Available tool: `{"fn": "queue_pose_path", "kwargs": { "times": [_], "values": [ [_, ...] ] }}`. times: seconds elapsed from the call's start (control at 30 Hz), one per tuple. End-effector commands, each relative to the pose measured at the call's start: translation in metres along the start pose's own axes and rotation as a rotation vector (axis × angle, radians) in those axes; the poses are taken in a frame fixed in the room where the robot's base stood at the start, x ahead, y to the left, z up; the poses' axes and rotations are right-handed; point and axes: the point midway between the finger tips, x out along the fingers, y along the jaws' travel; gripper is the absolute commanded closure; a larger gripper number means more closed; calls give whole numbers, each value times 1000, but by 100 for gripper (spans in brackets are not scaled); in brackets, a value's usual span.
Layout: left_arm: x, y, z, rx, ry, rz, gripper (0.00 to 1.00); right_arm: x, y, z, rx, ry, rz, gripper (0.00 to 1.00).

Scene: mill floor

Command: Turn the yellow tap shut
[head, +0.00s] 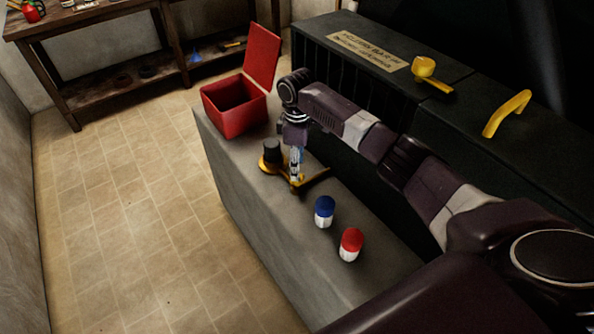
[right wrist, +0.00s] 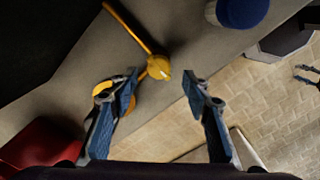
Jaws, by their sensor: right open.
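The yellow tap shows as a slim yellow lever (head: 316,179) low over the grey ledge in the head view, partly hidden by my gripper. In the right wrist view the yellow lever (right wrist: 128,28) runs from upper left to a round yellow hub (right wrist: 158,67). My right gripper (head: 295,177) points down over the hub end. In its own view the right gripper (right wrist: 162,82) is open, with the hub showing between its fingertips; contact cannot be told. What may be my left gripper's fingertips (right wrist: 306,74) shows small at the right edge, too small to read.
A dark knob on a yellow base (head: 272,153) stands beside the lever. An open red box (head: 236,103) sits at the ledge's far end. Blue-capped (head: 324,212) and red-capped (head: 350,245) containers stand nearer. A dark cabinet (head: 345,62) runs behind, bearing a yellow handle (head: 507,112).

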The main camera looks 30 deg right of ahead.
Motion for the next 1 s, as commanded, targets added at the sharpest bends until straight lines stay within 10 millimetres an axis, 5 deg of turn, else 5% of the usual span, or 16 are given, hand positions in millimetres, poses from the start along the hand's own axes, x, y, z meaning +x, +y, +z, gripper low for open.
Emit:
{"fn": "queue_pose_path", "kwargs": {
  "times": [0.13, 0.3, 0.63, 1.0],
  "values": [
    [-3, 0, 14, 1, -19, 0, 60, 24, -1, 0, 1, -2, -2, 56],
    [-4, -1, 5, 1, -7, -1, 60, 41, 0, 0, 0, 0, 0, 56],
    [-3, 0, -21, -2, 31, 0, 60, 46, 0, 0, -1, 0, 0, 56],
    [-3, 3, -6, -3, 9, 4, 60, 45, 0, 0, 0, 0, 0, 97]
  ]
}}
